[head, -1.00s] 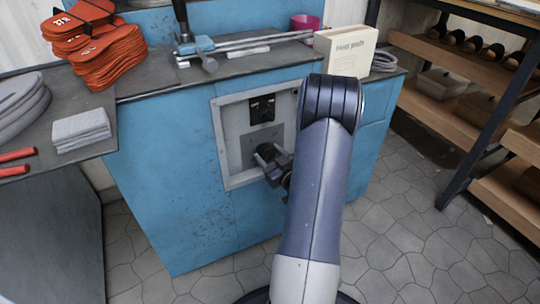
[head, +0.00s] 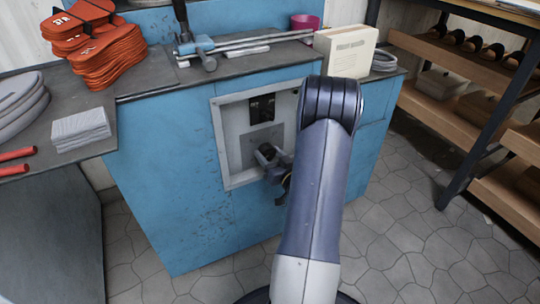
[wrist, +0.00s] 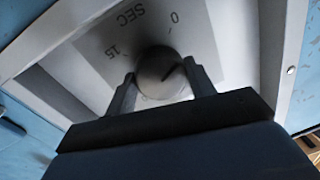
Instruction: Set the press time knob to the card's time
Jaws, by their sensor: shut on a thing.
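The round grey press time knob (wrist: 152,68) sits on a grey dial plate (wrist: 205,45) in the wrist view. The plate reads SEC, 0 and 15, tilted in the picture. A dark line on the knob's face points up and right, and I cannot read an exact setting from it. My gripper (wrist: 160,76) is shut on the knob, one finger on each side. In the head view my gripper (head: 268,158) is at the lower part of the grey panel (head: 217,140), and it hides the knob. I cannot make out a card with a time.
The panel is set in a blue cabinet (head: 160,190). A black switch-like part (head: 262,107) is above the dial. On top are a metal tool (head: 255,42), a cream box (head: 345,50) and orange soles (head: 110,60). A wooden shelf (head: 470,65) stands right. The floor between is clear.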

